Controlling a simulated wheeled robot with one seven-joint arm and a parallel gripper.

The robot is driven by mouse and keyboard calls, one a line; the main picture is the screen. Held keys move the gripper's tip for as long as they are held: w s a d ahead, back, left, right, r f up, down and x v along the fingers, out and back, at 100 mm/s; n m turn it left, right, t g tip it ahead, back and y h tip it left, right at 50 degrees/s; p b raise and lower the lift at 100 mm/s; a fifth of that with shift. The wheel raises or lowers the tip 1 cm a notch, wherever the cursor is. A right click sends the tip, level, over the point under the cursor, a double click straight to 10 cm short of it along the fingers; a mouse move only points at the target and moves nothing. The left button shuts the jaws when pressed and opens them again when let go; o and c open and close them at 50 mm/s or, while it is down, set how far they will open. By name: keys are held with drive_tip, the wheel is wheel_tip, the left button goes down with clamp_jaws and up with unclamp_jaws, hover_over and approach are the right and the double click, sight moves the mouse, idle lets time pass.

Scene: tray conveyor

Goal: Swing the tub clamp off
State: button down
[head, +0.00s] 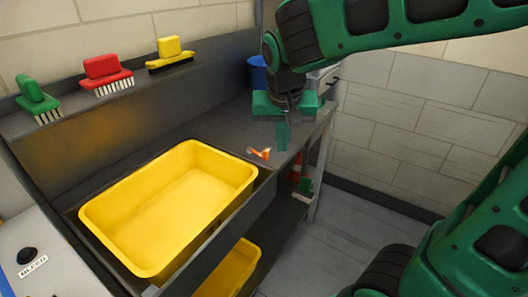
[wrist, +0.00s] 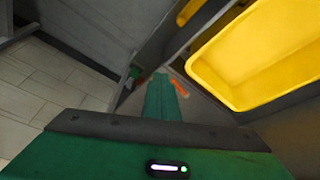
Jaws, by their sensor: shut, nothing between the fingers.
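A yellow tub (head: 170,205) sits in the grey bench at the left. An orange clamp (head: 259,153) lies at the tub's right rear corner; I cannot tell whether it touches the rim. In the wrist view the clamp (wrist: 178,88) shows beside my fingers and the tub (wrist: 262,50) is at the upper right. My gripper (head: 282,140) is green, points down and is shut and empty. It hangs above the bench just behind and right of the clamp. Its fingers also show in the wrist view (wrist: 158,85) and hide part of the bench.
A shelf at the back left holds a green brush (head: 36,97), a red brush (head: 104,70) and a yellow brush (head: 169,50). A blue container (head: 257,72) stands behind my gripper. A second yellow tub (head: 232,270) is below the bench. Open floor lies right.

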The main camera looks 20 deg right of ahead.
sight(265, 151)
drive_tip(key=shift+t, duration=0.3)
drive_tip(key=w+f, duration=0.2)
drive_tip(key=f, duration=0.1)
drive_tip(key=w+a+f, duration=0.1)
drive_tip(key=w+f, duration=0.1)
drive_tip(key=f, duration=0.1)
drive_tip(key=w+f, duration=0.2)
drive_tip(key=w, duration=0.1)
drive_tip(key=shift+a+f, duration=0.25)
drive_tip(key=shift+f, duration=0.15)
drive_tip(key=shift+w+d, duration=0.3)
drive_tip(key=shift+w, duration=0.5)
drive_tip(key=shift+a+n, duration=0.1)
drive_tip(key=shift+n, duration=0.2)
